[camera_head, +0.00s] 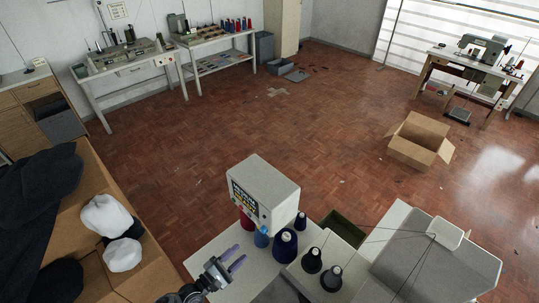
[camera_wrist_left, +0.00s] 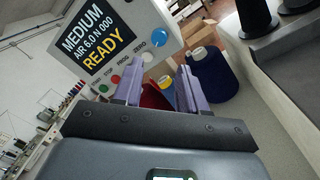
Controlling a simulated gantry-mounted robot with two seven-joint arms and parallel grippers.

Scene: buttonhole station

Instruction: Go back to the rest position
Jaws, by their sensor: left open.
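My left gripper (camera_head: 236,257) is over the pale station table (camera_head: 208,258), low in the middle of the head view. Its two purple fingers are apart, with nothing between them. In the left wrist view the open fingers (camera_wrist_left: 159,75) point toward a control box (camera_wrist_left: 98,42) and thread spools behind them. The box, also in the head view (camera_head: 264,193), has a screen reading "MEDIUM", "AIR 6.0N 000" and "READY". My right gripper is not in view.
A blue spool (camera_head: 262,238), a navy cone (camera_head: 285,245) and black cones (camera_head: 311,261) stand close beside the gripper. A grey machine part (camera_head: 440,255) is at right. Cardboard boxes with dark cloth (camera_head: 40,190) and white bundles (camera_head: 106,216) are at left. The parquet floor beyond is mostly clear.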

